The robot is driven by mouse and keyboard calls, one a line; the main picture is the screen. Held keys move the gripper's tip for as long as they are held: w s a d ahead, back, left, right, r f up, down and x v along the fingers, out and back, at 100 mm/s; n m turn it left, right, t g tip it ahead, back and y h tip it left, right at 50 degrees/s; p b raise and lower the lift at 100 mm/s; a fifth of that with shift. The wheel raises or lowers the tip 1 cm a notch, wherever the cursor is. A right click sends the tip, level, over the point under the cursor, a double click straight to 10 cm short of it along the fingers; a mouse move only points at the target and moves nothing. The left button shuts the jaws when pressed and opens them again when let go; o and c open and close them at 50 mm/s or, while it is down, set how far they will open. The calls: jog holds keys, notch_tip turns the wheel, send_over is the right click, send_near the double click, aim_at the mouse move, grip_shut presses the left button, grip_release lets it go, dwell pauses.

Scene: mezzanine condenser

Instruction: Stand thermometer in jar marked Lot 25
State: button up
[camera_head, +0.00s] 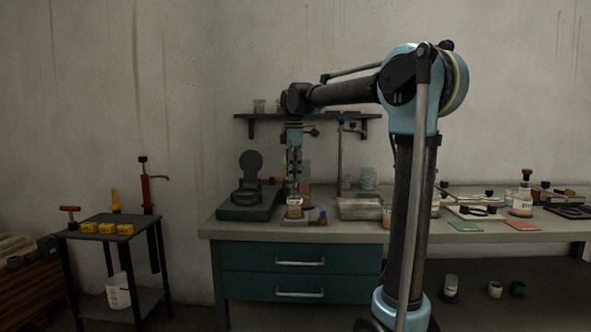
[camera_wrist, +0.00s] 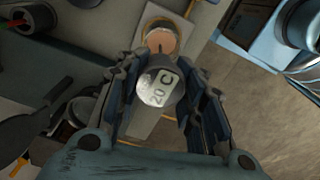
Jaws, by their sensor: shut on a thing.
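My gripper (camera_head: 294,190) is over the left part of the bench. It is shut on the thermometer, whose round pale head marked "20 C" (camera_wrist: 158,87) faces the wrist camera between the fingers. The thermometer's stem is mostly hidden below its head. A jar with pinkish-orange contents (camera_wrist: 160,41) stands just beyond the thermometer head in the wrist view; in the head view a similar jar (camera_head: 294,212) is right under my gripper. I cannot read any lot mark on it, nor tell whether the stem is inside it.
A dark instrument on a teal base (camera_head: 249,212) stands close to the left of my gripper. A metal tray (camera_head: 360,209) is to the right. Further right are a green mat (camera_head: 465,226), a red mat (camera_head: 522,226) and a labelled bottle (camera_head: 522,205). A shelf (camera_head: 270,117) hangs behind.

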aim_at(294, 182)
jog(key=shift+f, duration=2.35)
jog(key=o, duration=1.3)
jog(key=shift+c, duration=0.2)
notch_tip(294, 182, up, 12)
